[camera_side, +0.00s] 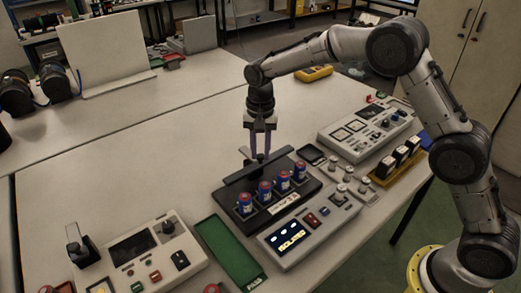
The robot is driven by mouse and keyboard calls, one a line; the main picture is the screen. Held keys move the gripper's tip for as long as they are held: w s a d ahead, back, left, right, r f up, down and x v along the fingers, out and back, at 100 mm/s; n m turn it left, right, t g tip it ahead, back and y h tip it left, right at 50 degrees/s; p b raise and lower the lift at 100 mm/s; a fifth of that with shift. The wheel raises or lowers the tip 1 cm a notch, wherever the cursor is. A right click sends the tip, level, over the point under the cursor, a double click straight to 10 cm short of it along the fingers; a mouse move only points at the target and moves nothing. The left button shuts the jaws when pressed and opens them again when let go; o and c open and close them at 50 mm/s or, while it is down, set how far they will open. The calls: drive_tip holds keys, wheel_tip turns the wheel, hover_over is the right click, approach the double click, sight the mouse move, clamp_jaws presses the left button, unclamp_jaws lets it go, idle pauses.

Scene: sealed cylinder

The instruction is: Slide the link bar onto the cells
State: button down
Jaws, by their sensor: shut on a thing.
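My gripper (260,152) points down over the middle of the table. It is shut on the upright grip of the black link bar (243,172). The bar is a long dark strip that lies across the view just behind and above the row of cells. Several blue cells (265,192) with red bands and pale tops stand upright in a black holder (263,220) with a white label. In this view the bar overlaps the rear of the holder. I cannot tell whether it touches the holder or the cells.
A grey panel with a lit display (310,232) is in front of the holder. An empty green tray (228,254) lies to its left, beside a grey control box (153,252). Another control box (367,128) and a yellow rack (398,165) stand right.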

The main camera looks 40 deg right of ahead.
drive_tip(key=s, duration=0.6)
drive_tip(key=shift+s, duration=0.25)
drive_tip(key=c, duration=0.7)
unclamp_jaws()
drive_tip(key=shift+o, duration=0.2)
wheel_tip(320, 180, up, 14)
